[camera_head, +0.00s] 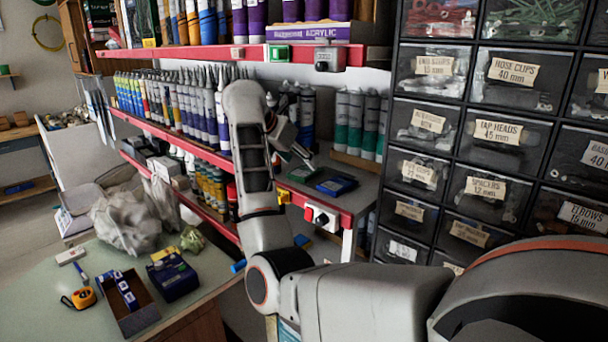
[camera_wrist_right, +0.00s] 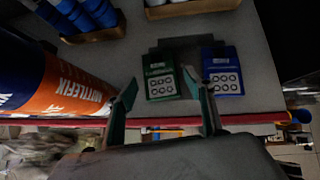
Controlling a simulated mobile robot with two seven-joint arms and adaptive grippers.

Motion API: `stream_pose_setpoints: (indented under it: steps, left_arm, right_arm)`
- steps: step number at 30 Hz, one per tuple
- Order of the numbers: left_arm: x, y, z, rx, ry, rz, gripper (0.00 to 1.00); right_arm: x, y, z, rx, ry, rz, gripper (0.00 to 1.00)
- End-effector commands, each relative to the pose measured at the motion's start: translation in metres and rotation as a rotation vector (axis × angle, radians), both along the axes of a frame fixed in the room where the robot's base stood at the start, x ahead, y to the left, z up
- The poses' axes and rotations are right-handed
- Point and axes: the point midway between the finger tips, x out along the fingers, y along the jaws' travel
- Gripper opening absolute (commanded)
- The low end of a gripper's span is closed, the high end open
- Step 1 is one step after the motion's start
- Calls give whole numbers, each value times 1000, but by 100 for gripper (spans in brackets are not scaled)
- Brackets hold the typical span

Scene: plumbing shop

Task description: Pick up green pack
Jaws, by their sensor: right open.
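The green pack (camera_wrist_right: 162,84) lies on the grey shelf in the right wrist view, with a white label and dark ring shapes. A similar blue pack (camera_wrist_right: 221,74) lies just right of it. In the head view the green pack (camera_head: 300,174) is on the middle shelf, with the blue pack (camera_head: 337,186) nearer the shelf's front corner. My right gripper (camera_wrist_right: 160,80) is open and empty, its fingers on either side of the green pack in the wrist view. In the head view my right gripper (camera_head: 298,150) is above the packs, partly hidden by my arm. My left gripper is not in view.
An orange and blue cartridge (camera_wrist_right: 75,95) stands close left of my gripper in the wrist view. Several cartridges (camera_head: 357,122) stand in a tray behind the packs. Drawers (camera_head: 425,128) rise at the right. The shelf's red front edge (camera_head: 325,207) carries a switch.

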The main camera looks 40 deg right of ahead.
Motion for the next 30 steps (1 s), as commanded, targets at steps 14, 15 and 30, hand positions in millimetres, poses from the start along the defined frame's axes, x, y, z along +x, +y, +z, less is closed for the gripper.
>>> stream_pose_setpoints:
  steps: [14, 15, 30]
  left_arm:
    - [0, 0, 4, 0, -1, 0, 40]
    - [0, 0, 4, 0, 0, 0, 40]
    - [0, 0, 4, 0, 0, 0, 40]
  right_arm:
    - [10, -34, -35, -2, 2, 1, 53]
    - [10, -34, -35, -2, 2, 1, 53]
    - [10, -34, -34, -2, 1, 0, 26]
